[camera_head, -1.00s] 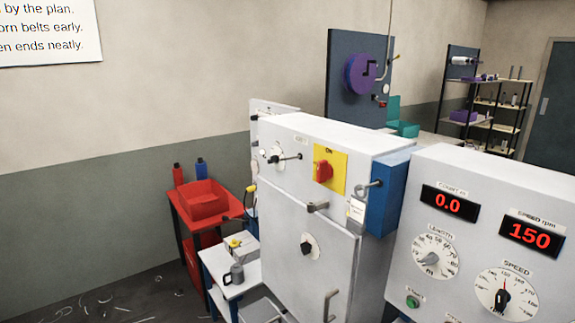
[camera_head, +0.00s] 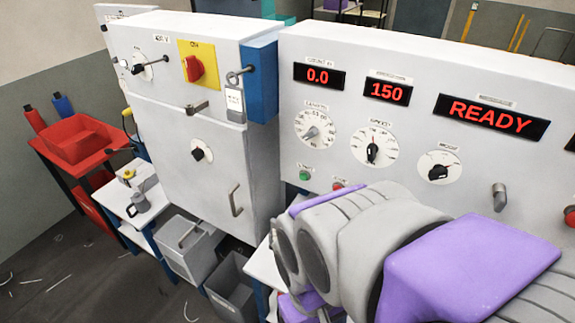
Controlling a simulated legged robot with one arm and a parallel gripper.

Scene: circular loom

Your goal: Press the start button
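A round green button (camera_head: 305,175) sits low on the left of the white control panel (camera_head: 410,65), under a small label too blurred to read. A red button (camera_head: 338,186) is just right of it, close above my arm in the picture. My grey and purple arm fills the lower right and hides the lower part of the panel. The green button is uncovered. My gripper itself cannot be made out, so its place relative to the button does not show.
The panel has displays reading 0.0, 150 and READY (camera_head: 492,116), several dials and a grey lever (camera_head: 499,197). A white cabinet (camera_head: 190,110) with a red switch (camera_head: 193,68) stands left. Grey bins (camera_head: 188,245) and a red tray (camera_head: 75,145) stand lower left.

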